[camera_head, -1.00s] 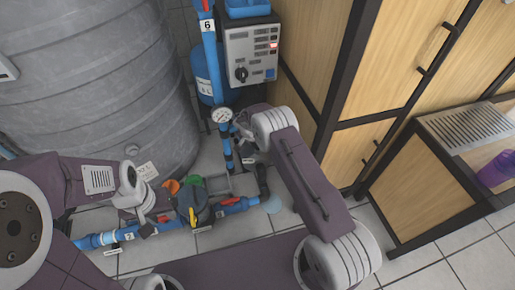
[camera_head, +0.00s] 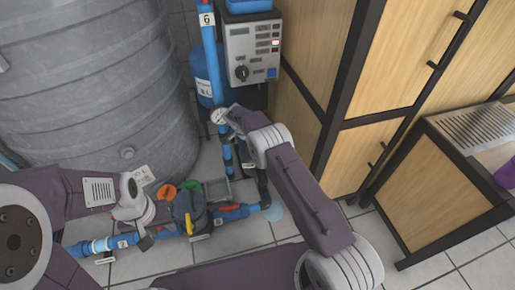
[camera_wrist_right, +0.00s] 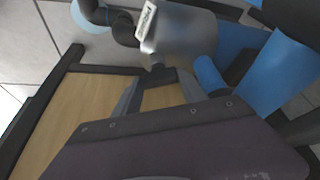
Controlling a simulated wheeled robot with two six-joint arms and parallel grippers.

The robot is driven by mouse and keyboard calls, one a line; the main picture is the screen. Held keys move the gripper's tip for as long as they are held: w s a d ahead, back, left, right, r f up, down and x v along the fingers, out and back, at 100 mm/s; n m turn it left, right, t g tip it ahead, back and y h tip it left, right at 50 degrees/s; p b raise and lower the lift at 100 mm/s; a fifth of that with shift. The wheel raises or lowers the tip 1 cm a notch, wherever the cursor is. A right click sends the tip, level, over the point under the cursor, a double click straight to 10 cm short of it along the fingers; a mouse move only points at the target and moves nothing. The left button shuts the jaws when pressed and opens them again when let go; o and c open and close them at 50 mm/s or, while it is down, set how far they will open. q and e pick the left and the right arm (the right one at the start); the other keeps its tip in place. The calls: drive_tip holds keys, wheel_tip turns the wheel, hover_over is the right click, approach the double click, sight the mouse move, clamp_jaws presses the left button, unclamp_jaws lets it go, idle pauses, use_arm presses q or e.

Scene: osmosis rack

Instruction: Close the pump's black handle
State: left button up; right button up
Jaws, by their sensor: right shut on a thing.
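In the right wrist view my right gripper (camera_wrist_right: 157,82) is shut on a small dark piece, seemingly the black handle (camera_wrist_right: 156,72), below a silver cylindrical body (camera_wrist_right: 180,38) with a white label. The handle's shape is mostly hidden by the fingers. In the head view my right gripper (camera_head: 234,116) is beside the gauge (camera_head: 218,116) on the blue upright pipe; its fingertips are hard to make out. My left gripper (camera_head: 146,238) is low at the left, above the blue floor pipe, beside a dark fitting with a yellow handle (camera_head: 189,225). Its opening cannot be told.
A large grey tank (camera_head: 95,85) stands at the left. A control box (camera_head: 252,52) is on the upright pipe assembly. Wooden cabinets (camera_head: 400,70) close off the right. Red (camera_head: 229,208) and orange (camera_head: 166,193) handles sit near the floor pipe. Tiled floor is clear at bottom right.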

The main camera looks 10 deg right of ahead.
drive_tip(key=shift+s+a+f, duration=0.1)
drive_tip(key=o, duration=1.4)
drive_tip(key=shift+c, duration=0.2)
